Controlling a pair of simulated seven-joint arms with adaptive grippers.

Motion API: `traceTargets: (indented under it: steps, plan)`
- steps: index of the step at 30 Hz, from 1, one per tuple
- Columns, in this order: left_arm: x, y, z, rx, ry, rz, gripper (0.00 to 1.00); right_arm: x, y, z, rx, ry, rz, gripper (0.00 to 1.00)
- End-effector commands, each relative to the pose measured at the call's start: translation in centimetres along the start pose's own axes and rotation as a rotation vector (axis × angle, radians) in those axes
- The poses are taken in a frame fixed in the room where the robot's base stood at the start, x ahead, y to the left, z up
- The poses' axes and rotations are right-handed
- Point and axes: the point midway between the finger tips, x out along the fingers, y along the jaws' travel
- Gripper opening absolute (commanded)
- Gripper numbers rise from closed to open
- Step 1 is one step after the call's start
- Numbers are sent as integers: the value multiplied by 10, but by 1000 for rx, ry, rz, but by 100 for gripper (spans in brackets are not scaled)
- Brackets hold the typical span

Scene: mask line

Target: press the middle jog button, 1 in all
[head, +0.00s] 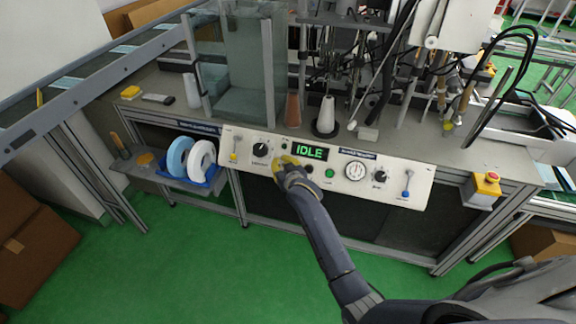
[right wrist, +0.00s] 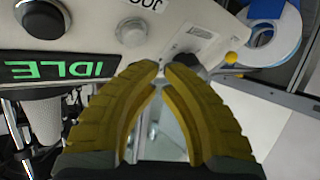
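The pale control panel (head: 230,146) runs along the bench front. Its green display (head: 313,152) reads IDLE. A dark round button (head: 308,169) sits below the display; it also shows in the right wrist view (right wrist: 42,18). Beside it there is a pale round button (right wrist: 132,32) near a partly cut-off label that seems to read JOG. The gripper hides this pale button in the head view. My right gripper (head: 285,162) has its yellow fingers in front of the panel, left of the dark button. Its fingertips (right wrist: 163,68) are together with nothing between them. Contact cannot be told. My left gripper is not in view.
A black knob (head: 260,150) is left of the gripper, a green button (head: 330,173) and a dial gauge (head: 355,171) to the right. A yellow box with a red stop button (head: 492,177) is far right. Tape rolls (head: 201,160) lie in a blue tray at left.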

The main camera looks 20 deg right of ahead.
Motion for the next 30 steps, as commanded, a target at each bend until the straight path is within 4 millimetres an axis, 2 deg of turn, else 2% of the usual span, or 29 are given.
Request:
traceTargets:
  steps: [7, 19, 20, 21, 30]
  plan:
    - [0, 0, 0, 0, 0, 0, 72, 9, 5, 6, 0, -1, 0, 0]
    - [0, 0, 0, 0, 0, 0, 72, 11, 6, 6, 1, -1, 0, 0]
    - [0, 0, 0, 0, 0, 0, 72, 11, 6, 6, 0, -1, 0, 5]
    - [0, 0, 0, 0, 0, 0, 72, 11, 6, 6, 0, -1, 0, 0]
    - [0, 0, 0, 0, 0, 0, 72, 11, 6, 6, 0, -1, 0, 0]
